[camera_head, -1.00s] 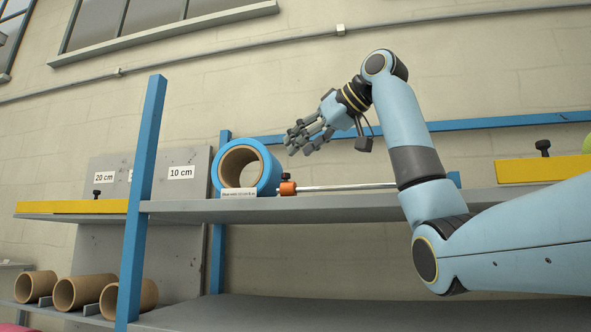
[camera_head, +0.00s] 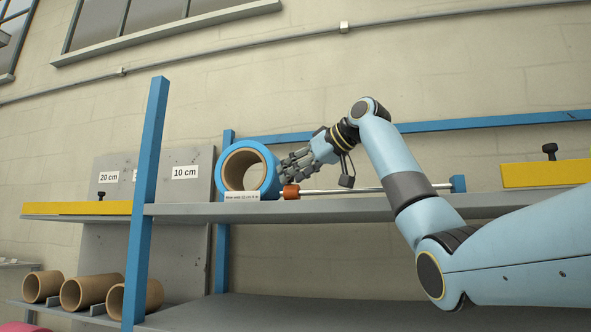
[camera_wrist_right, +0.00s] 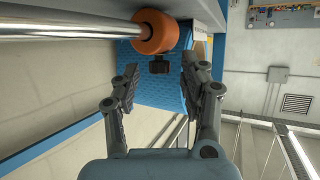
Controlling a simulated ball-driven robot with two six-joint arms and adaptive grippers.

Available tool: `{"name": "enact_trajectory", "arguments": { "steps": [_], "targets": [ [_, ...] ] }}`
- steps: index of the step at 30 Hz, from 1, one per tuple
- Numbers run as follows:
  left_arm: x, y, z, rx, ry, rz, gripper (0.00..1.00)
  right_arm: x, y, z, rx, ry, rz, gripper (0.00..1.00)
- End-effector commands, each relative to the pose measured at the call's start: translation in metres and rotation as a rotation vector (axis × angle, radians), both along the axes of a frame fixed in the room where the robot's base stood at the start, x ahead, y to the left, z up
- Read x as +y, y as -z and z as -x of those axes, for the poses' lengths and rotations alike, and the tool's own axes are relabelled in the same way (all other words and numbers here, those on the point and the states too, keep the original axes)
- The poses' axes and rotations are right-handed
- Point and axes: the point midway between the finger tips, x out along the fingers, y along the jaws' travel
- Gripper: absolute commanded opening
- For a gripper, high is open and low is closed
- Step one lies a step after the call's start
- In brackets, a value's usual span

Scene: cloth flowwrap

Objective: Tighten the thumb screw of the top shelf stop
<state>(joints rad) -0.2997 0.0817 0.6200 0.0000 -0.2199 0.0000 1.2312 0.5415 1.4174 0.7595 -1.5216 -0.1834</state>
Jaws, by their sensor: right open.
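The top shelf stop is an orange collar (camera_head: 290,191) on a metal rod (camera_head: 370,189), beside the blue wrap roll (camera_head: 226,165) on the top shelf. In the right wrist view the orange collar (camera_wrist_right: 156,32) has a small dark thumb screw (camera_wrist_right: 159,67) sticking out, with the blue roll (camera_wrist_right: 160,95) behind it. My right gripper (camera_head: 286,163) is just above the collar. Its fingers largely hide the screw in the head view. In the wrist view my right gripper (camera_wrist_right: 162,72) is open, its fingers apart on both sides of the screw and not visibly touching it. My left gripper is not in view.
The roll stands close by the fingers on the left, behind a small label (camera_head: 242,197). A blue post (camera_head: 150,150) rises farther left. Yellow bars (camera_head: 75,208) lie at both sides. Cardboard tubes (camera_head: 75,294) lie on the lower shelf. Above the rod is open room.

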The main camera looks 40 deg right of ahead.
Motion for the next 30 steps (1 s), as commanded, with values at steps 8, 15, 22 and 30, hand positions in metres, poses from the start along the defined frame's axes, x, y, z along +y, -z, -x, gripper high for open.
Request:
{"name": "enact_trajectory", "arguments": {
  "steps": [8, 15, 22, 30],
  "targets": [
    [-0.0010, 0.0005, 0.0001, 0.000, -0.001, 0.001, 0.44, -0.0001, 0.0006, 0.0000, 0.000, 0.000, 0.000, 0.33],
    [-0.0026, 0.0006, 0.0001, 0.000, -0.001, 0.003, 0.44, 0.0000, 0.0004, 0.0001, 0.000, 0.000, 0.000, 0.02],
    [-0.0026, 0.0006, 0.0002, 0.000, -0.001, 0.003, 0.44, 0.0014, 0.0003, 0.0000, 0.000, 0.017, 0.003, 0.00],
    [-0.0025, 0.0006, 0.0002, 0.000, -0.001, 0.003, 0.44, 0.0084, 0.0006, -0.0002, -0.001, 0.251, 0.002, 0.00]
  ]
}}
